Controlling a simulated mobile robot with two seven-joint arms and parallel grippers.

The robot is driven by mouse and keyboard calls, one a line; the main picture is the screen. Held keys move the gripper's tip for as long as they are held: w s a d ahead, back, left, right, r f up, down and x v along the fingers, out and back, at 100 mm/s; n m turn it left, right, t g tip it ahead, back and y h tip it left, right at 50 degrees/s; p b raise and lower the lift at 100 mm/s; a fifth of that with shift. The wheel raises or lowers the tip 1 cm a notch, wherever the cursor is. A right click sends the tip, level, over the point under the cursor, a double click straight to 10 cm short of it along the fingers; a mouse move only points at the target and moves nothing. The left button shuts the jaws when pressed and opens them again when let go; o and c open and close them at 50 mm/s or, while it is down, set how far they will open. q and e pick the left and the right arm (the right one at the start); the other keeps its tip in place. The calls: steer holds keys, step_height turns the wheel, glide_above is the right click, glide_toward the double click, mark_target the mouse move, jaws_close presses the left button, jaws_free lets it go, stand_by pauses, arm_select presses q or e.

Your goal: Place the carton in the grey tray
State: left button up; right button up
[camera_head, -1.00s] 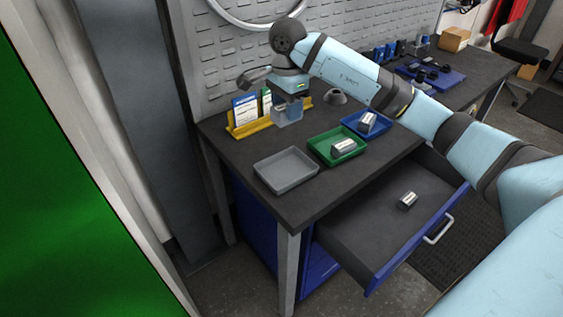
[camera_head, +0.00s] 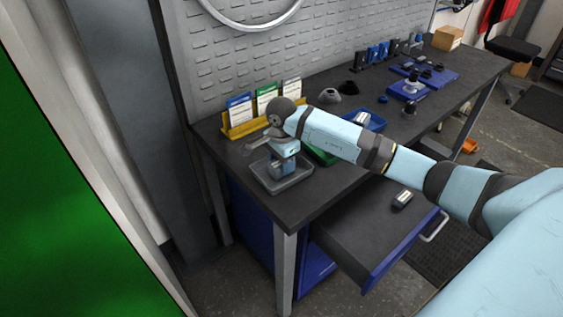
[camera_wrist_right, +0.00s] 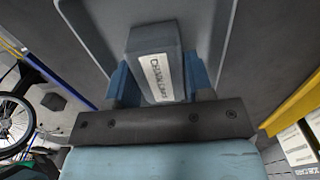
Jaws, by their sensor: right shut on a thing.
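The grey tray (camera_head: 262,180) sits on the dark workbench near its left front corner. My right gripper (camera_head: 282,168) is over the tray and points down into it. In the right wrist view my right gripper (camera_wrist_right: 160,88) is shut on the carton (camera_wrist_right: 152,62), a grey box with a white printed label, with a blue finger on each side. The tray (camera_wrist_right: 205,20) lies behind the carton there. I cannot tell whether the carton touches the tray floor. My left gripper is not in view.
The green tray (camera_head: 318,157) is partly hidden behind my right arm, and the blue tray (camera_head: 376,122) holds a metallic part. A yellow rack (camera_head: 238,131) with cards stands behind. The open drawer (camera_head: 370,235) holds a small part.

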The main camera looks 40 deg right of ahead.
steer(key=shift+f, duration=0.1)
steer(key=shift+f, duration=0.15)
steer(key=o, duration=0.9)
steer(key=shift+o, duration=0.2)
steer(key=shift+r, duration=0.45)
step_height(320, 180, up, 11)
steer(key=shift+r, duration=0.2)
